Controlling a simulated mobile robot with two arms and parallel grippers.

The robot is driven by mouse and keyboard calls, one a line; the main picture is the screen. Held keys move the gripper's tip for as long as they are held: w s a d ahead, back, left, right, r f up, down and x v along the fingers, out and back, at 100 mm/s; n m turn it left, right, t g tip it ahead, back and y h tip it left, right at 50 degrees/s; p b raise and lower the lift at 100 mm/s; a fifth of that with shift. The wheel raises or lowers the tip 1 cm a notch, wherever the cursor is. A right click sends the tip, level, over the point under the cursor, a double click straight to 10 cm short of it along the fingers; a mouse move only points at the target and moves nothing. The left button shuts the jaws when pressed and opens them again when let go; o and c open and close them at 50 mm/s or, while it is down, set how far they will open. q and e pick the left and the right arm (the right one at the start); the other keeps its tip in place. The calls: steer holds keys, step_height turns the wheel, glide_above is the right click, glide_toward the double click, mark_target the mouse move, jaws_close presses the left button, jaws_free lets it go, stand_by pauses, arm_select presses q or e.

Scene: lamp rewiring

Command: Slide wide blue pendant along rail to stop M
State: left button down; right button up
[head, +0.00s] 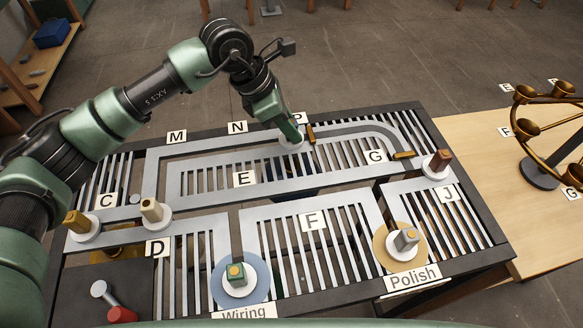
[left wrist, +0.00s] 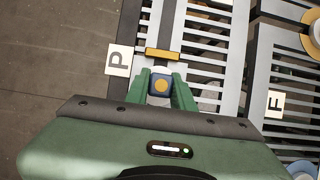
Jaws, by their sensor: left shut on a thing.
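My left gripper (head: 291,138) is shut on the blue pendant's block (left wrist: 161,86), which has a yellow dot on top. The wrist view shows the block between the two green fingers. The pendant's pale round base (head: 291,146) shows below the fingers in the head view, on the back rail by label P (head: 298,118). The rail (head: 205,146) runs left from there, past label N (head: 237,128) to label M (head: 176,137). The fingers hide most of the block in the head view. My right gripper is not in view.
A gold bar (head: 310,134) crosses the rail just right of the pendant. Another gold bar (head: 403,155) lies near G. A beige-topped pendant (head: 151,210) and a gold one (head: 80,225) stand at left. The back rail between P and M looks clear.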

arm_select(q)
steer(key=shift+s+a+f, duration=0.2)
steer(key=shift+a+f, duration=0.25)
steer(key=shift+a, duration=0.35)
steer(key=a+b, duration=0.1)
steer(key=a, duration=0.2)
steer(key=s+a+b, duration=0.1)
steer(key=a, duration=0.1)
steer(key=shift+a, duration=0.4)
steer(key=a, duration=0.2)
steer(key=s+a+b, duration=0.1)
steer(key=a, duration=0.1)
steer(key=a+b, duration=0.1)
steer(key=a, duration=0.2)
steer(key=shift+s, duration=0.25)
steer(key=shift+s+a+b, duration=0.2)
steer(key=shift+a+b, duration=0.1)
steer(key=shift+a, duration=0.75)
steer(key=shift+s+a+b, duration=0.25)
steer(key=shift+a+b, duration=0.1)
steer(key=shift+a, duration=0.65)
steer(key=shift+s+a+b, duration=0.2)
steer(key=shift+a+b, duration=0.1)
steer(key=shift+a, duration=0.75)
steer(key=shift+s+a+r, duration=0.1)
steer(key=shift+a, duration=0.45)
